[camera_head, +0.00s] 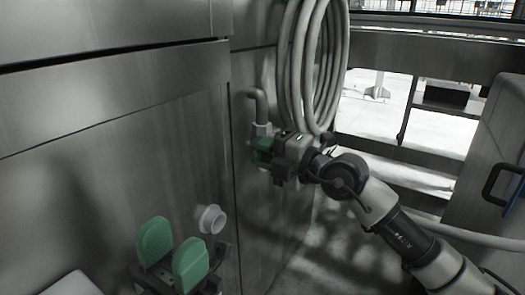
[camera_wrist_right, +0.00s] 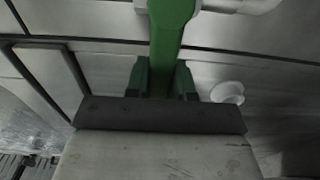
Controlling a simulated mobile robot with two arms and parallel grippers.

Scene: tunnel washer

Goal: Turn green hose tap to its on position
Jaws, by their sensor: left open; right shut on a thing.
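The green hose tap handle (camera_wrist_right: 172,32) shows in the right wrist view as a long green lever coming down from the top edge, beside a pale pipe fitting. Its lower end lies between the green fingers of my right gripper (camera_wrist_right: 162,80), which is shut on it. In the head view my right gripper (camera_head: 264,156) is at the tap, below a bent grey pipe (camera_head: 257,105) on the steel wall. Green tap and green fingers are hard to tell apart there. My left gripper (camera_head: 172,252) is open and empty at the lower left, its green pads apart.
A coiled pale hose (camera_head: 311,65) hangs just above and right of the tap. A white round stub (camera_head: 211,219) sticks out of the steel panel (camera_head: 110,150) near my left gripper. A grey cabinet with a dark handle (camera_head: 490,178) stands at the right.

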